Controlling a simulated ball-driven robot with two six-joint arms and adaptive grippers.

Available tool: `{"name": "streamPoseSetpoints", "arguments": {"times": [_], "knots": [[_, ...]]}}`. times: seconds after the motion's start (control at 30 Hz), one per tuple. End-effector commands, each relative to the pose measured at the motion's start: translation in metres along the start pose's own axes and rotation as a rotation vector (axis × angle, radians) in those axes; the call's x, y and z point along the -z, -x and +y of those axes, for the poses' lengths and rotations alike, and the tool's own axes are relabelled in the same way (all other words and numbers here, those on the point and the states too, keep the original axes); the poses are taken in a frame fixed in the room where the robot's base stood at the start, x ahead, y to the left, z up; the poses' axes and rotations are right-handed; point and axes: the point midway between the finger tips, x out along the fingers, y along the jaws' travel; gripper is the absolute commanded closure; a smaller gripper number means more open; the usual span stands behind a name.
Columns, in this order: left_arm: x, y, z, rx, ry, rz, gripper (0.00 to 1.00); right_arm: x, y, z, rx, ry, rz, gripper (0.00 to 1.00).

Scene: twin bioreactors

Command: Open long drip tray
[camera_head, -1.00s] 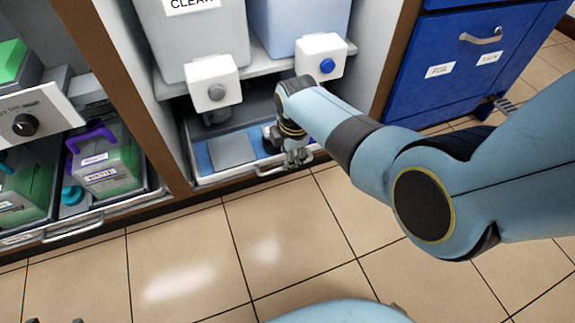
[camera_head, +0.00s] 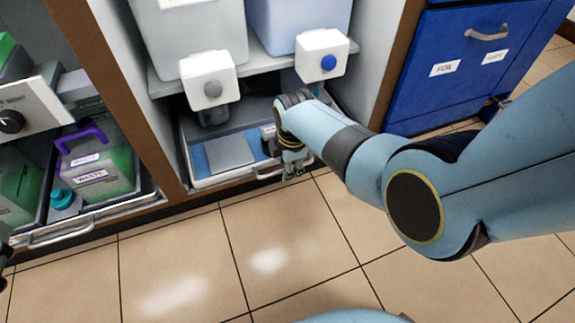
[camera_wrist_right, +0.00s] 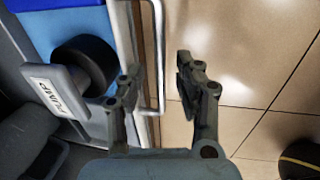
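A shallow light-rimmed tray (camera_head: 235,178) with a blue mat and a grey plate sits low in the cabinet under two large containers. A bar handle (camera_wrist_right: 128,40) runs along its front; it also shows in the head view (camera_head: 268,172). My right gripper (camera_head: 293,168) is at the right end of the tray front, pointing down. In the right wrist view my right gripper (camera_wrist_right: 157,85) is open, with the handle bar between its fingers, nearer the left one. Contact cannot be told. A dark piece at the head view's left edge, probably my left gripper (camera_head: 5,250), is mostly cut off.
A pump (camera_wrist_right: 75,85) with a black knob stands in the tray beside my right gripper. Another tray (camera_head: 100,208) with a green waste container (camera_head: 100,175) is at left. Blue drawers (camera_head: 455,70) stand at right. The tiled floor (camera_head: 240,260) in front is clear.

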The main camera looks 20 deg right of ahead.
Motion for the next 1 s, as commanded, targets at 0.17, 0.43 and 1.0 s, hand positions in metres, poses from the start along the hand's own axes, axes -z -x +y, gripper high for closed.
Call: {"name": "streamPoseSetpoints", "arguments": {"times": [0.17, 0.43, 1.0], "knots": [[0.0089, -0.0043, -0.0003, -0.001, -0.004, 0.039, 0.6, -0.0002, -0.0019, 0.0002, 0.0, 0.0, 0.0, 0.66], [0.0098, -0.0046, -0.0004, -0.001, -0.004, 0.042, 0.6, -0.0001, -0.0016, 0.0004, -0.001, 0.0, 0.0, 0.7], [0.0092, -0.0046, -0.0004, 0.0, -0.004, 0.04, 0.6, 0.0, -0.0018, 0.0001, 0.0, 0.0, 0.0, 1.0]]}}
